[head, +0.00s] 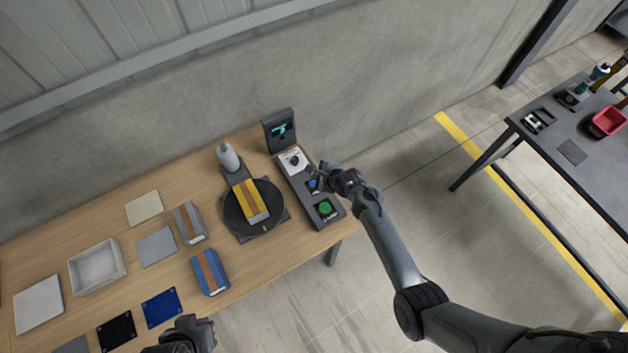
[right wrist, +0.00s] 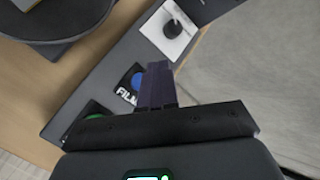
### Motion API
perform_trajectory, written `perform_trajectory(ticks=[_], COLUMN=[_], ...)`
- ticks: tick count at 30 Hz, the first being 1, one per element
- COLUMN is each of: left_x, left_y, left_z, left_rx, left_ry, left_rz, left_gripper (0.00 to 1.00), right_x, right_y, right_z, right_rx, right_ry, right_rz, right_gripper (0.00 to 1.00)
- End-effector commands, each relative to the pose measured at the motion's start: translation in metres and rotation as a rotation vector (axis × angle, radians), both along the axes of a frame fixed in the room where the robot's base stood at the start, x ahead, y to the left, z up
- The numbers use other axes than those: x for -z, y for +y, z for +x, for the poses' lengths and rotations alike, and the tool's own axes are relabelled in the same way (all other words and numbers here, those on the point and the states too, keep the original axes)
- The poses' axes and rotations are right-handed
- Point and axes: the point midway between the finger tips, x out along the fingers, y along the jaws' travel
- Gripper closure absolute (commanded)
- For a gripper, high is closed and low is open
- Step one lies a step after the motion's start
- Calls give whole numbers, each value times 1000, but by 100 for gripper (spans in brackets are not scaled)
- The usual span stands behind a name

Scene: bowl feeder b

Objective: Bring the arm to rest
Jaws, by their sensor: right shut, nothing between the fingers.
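My right arm reaches in from the lower right of the head view. Its gripper (head: 318,178) hangs over the grey control panel (head: 299,196), close to the blue button (head: 313,185). In the right wrist view the fingers (right wrist: 157,78) are shut and empty, beside the blue button (right wrist: 138,81) with its "FILM" label; I cannot tell whether they touch it. My left gripper (head: 196,332) shows only partly at the bottom edge of the head view, in front of the table; its jaws cannot be made out.
The panel carries a green button (head: 325,208), a black knob (head: 294,160) and a screen (head: 279,130). Left of it, a yellow pack (head: 250,200) lies on a black turntable (head: 232,222). A white tray (head: 97,268) and blue pack (head: 210,271) stand further left. Open floor lies right of the table.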

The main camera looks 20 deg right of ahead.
Motion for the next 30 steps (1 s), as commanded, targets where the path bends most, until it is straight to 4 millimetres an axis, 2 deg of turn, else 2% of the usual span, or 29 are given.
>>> perform_trajectory(ticks=[15, 20, 23, 26, 30], left_x=[-2, -8, -18, -30, -51], left_y=[3, 3, 2, 1, 0], left_z=[0, 0, 0, 0, 0], left_rx=[8, 8, 6, 4, 0], left_ry=[0, 0, 1, 0, 0], left_rz=[12, 12, 10, 6, 0], left_gripper=[100, 100, 100, 100, 100], right_x=[-2, -8, -18, -36, -73], right_y=[0, -8, -19, -33, -47], right_z=[0, -12, -31, -61, -119], right_rx=[-2, -54, -147, -299, -599], right_ry=[0, -4, -4, -1, 18], right_rz=[-3, -82, -211, -396, -687], right_gripper=[100, 100, 100, 100, 100])
